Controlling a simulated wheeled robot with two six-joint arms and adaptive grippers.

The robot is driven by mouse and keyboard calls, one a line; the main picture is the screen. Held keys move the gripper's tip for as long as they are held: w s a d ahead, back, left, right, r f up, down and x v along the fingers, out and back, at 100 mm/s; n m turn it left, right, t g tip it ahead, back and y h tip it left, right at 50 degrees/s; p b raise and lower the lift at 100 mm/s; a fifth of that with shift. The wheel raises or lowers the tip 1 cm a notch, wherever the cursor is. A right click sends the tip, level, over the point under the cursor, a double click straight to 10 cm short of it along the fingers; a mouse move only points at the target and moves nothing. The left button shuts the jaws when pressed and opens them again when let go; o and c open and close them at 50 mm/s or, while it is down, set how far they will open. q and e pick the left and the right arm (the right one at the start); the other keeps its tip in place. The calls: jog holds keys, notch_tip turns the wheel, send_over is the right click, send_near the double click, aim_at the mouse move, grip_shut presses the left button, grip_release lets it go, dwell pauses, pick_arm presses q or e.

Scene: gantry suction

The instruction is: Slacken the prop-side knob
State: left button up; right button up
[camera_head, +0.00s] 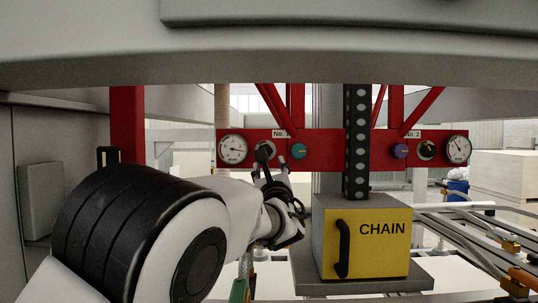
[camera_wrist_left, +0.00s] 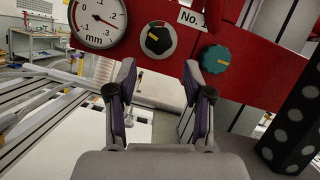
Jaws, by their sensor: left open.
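The red beam (camera_head: 330,142) carries two panels, No. 1 and No. 2. On No. 1 a black knob with a yellow pointer (camera_wrist_left: 157,38) sits on a grey disc beside a dial, and a teal knob (camera_head: 299,151) is to its right. The teal knob also shows in the left wrist view (camera_wrist_left: 215,59). On No. 2 are a purple knob (camera_head: 400,151) and a dark knob (camera_head: 427,150). Which one is the prop-side knob, I cannot tell. My left gripper (camera_head: 273,165) is open and empty, below and between the two No. 1 knobs. My right gripper is not in view.
Dial gauges (camera_head: 232,149) and (camera_head: 458,149) flank the beam's ends. A dark dotted vertical column (camera_head: 356,140) stands in front of the beam, above a yellow CHAIN box (camera_head: 383,243). Metal rails (camera_head: 465,235) run at the right.

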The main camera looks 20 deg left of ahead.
pick_arm(q)
jog(key=p+x, duration=0.4)
jog(key=x, duration=0.3)
jog(key=shift+p, duration=0.4)
jog(key=shift+a+r, duration=0.15)
jog(key=shift+a, duration=0.05)
jog(key=c, duration=0.9)
